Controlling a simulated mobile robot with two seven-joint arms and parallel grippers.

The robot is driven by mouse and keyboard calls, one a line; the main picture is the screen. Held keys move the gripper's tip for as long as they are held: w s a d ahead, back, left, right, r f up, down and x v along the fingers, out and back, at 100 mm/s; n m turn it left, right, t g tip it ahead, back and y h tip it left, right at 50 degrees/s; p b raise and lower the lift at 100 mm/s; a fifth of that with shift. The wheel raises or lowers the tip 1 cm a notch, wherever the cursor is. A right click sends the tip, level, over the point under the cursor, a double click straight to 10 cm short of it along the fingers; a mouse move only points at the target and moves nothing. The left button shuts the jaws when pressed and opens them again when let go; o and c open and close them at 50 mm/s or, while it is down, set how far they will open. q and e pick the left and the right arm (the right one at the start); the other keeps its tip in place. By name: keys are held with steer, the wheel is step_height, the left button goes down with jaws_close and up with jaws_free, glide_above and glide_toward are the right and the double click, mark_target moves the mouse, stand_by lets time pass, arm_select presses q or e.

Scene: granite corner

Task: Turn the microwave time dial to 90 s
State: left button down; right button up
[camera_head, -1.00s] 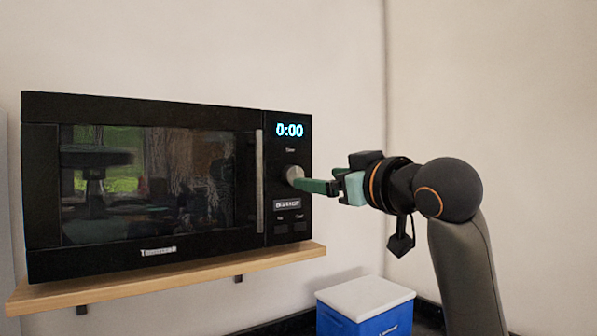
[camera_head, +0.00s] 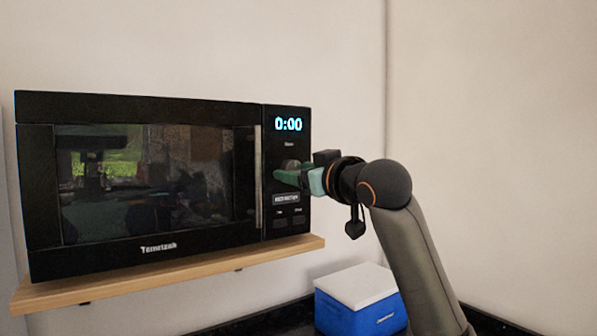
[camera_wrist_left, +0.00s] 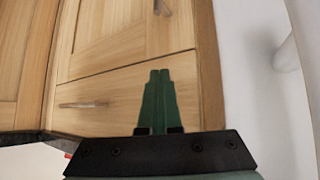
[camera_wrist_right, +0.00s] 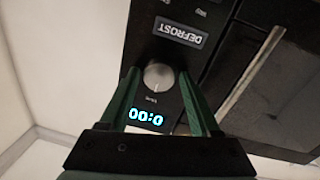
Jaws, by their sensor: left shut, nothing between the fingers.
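The black microwave (camera_head: 155,255) stands on a wooden shelf, its door shut and its display (camera_head: 288,124) reading 0:00. The round grey time dial (camera_head: 290,165) is below the display, partly hidden by my right gripper in the head view. My right gripper (camera_head: 280,177) is at the control panel. In the right wrist view the dial (camera_wrist_right: 158,76) lies between the spread green fingers (camera_wrist_right: 157,72), with a gap showing on each side. Whether the fingertips reach the dial's depth is unclear. My left gripper (camera_wrist_left: 160,72) is shut and empty, facing wooden cabinetry; it is outside the head view.
The wooden shelf (camera_head: 200,258) is under the microwave. A blue box with a white lid (camera_head: 357,284) stands below, on a dark counter. The door's vertical handle (camera_head: 258,180) is left of the panel. A wooden drawer (camera_wrist_left: 110,95) is before my left gripper. Bare wall is at right.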

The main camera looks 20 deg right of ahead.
jaws_close()
steer(key=shift+m, duration=0.3)
steer(key=m, duration=0.3)
steer(key=shift+r+m, duration=0.1)
steer(key=shift+m, duration=0.2)
steer(key=m, duration=0.4)
steer(key=shift+g, duration=0.3)
steer(key=m, duration=0.4)
steer(key=shift+d+r+m+y, duration=0.1)
steer(key=shift+m+y, duration=0.2)
steer(key=shift+d+m, duration=0.1)
steer(key=shift+m, duration=2)
